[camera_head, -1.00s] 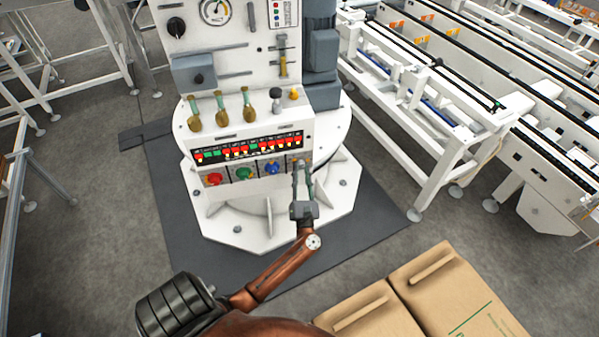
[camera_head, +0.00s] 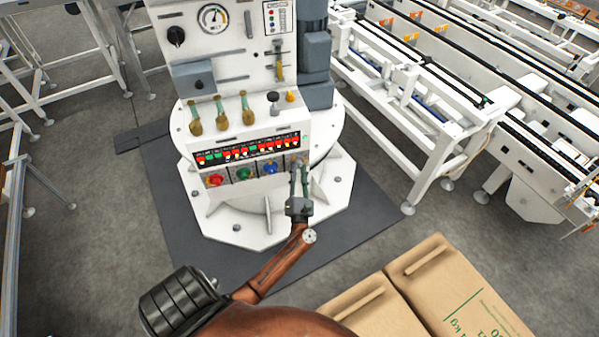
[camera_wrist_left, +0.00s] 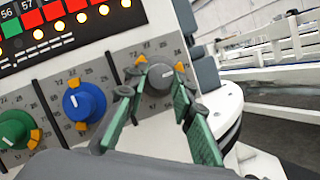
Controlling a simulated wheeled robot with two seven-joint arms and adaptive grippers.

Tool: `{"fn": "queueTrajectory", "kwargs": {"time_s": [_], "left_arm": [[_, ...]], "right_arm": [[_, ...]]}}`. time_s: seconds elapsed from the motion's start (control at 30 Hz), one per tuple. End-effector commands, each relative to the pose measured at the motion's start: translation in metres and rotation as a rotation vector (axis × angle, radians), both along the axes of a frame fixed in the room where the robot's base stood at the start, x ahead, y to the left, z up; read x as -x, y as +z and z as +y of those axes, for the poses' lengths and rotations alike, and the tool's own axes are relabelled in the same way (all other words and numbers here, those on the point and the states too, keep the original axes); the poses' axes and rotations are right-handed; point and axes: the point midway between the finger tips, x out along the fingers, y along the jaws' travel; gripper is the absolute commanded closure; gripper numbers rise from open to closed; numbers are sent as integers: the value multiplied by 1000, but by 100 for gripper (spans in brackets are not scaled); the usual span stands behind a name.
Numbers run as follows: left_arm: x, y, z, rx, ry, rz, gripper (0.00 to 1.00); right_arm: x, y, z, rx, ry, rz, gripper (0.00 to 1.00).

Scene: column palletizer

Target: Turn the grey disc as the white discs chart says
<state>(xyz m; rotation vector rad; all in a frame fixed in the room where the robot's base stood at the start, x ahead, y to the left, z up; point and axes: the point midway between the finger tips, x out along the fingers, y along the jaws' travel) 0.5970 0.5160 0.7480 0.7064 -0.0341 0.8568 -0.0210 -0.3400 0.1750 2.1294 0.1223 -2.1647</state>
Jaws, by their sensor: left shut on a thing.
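The grey disc (camera_wrist_left: 160,80) is a round knob at the right end of a row on the white machine's front panel. Numbers and orange marks surround it, and a white line shows on its face. My left gripper (camera_head: 299,166) reaches it from below and mostly covers it in the head view. In the left wrist view, its green-padded fingers are shut on the grey disc, one on each side. A small chart with coloured dots (camera_head: 278,17) is on the upper panel; its details are too small to read, and I cannot tell whether it covers white discs.
Blue (camera_wrist_left: 84,101), green (camera_wrist_left: 15,128) and red (camera_head: 215,180) knobs sit left of the grey disc. A strip of red and green displays (camera_head: 248,148) runs above them. Cardboard boxes (camera_head: 455,290) stand at the lower right. White conveyors (camera_head: 430,110) stand at the right.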

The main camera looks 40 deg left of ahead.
Motion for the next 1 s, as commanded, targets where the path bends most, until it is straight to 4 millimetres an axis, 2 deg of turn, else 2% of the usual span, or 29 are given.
{"fn": "queueTrajectory", "kwargs": {"time_s": [0.03,0.17,0.2,0.43,0.77,0.87,1.0], "left_arm": [[2,4,6,-7,11,-5,100],[2,4,6,-7,11,-6,100],[2,4,6,-6,11,-7,76],[1,3,3,-3,6,-4,61],[1,0,-1,-1,2,-2,59],[7,-4,-7,0,1,0,59],[25,-11,-23,2,2,1,59]], "right_arm": [[0,0,0,0,0,0,59],[0,0,0,0,0,0,59],[0,0,0,0,0,0,59],[0,0,0,0,-1,0,59],[0,0,-1,1,1,0,59],[0,0,-1,1,1,0,59],[0,0,-1,1,1,0,59]]}}
